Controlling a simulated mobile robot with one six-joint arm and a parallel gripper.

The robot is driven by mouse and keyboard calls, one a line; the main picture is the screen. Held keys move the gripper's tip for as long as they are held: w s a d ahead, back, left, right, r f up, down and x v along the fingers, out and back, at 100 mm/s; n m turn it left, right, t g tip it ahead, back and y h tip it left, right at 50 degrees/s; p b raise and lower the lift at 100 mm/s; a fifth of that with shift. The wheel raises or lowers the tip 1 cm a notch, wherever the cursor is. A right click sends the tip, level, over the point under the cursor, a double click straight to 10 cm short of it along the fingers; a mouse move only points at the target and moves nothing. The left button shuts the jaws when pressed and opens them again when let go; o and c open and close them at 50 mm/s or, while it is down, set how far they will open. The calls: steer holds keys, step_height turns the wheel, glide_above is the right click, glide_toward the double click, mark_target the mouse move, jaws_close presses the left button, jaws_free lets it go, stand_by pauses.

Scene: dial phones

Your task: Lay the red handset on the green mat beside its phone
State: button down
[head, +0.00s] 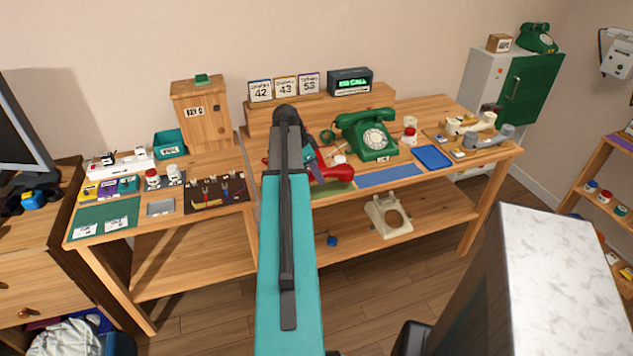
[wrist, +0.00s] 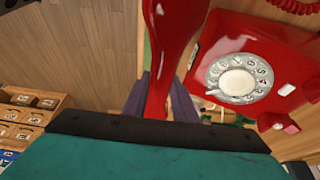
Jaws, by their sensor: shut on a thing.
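The red handset (wrist: 172,50) runs up the wrist view between the two purple-grey fingers of my gripper (wrist: 160,92), which is shut on it. In the head view the handset (head: 332,173) shows just right of my gripper (head: 314,160), over or on the green mat (head: 334,191). I cannot tell whether it touches the mat. A green strip (wrist: 147,45) beside the handset in the wrist view looks like the mat's edge. The red phone (wrist: 275,45), with a pale dial, is right of the handset in the wrist view; my arm mostly hides it in the head view.
A green phone (head: 366,133) stands on the workbench behind and right of the mat. A blue mat (head: 389,176) and blue tray (head: 432,157) lie to the right. A cream phone shell (head: 388,215) is on the lower shelf.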

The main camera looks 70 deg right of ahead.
steer(key=shift+f+p, duration=0.55)
steer(key=shift+f, duration=1.15)
steer(key=shift+f, duration=0.2)
steer(key=c, duration=1.4)
jaws_free()
steer(key=shift+c, duration=0.2)
steer(key=shift+r, duration=0.25)
steer(key=shift+b+v, duration=0.9)
steer(key=shift+v, duration=5.1)
steer(key=shift+f, duration=0.1)
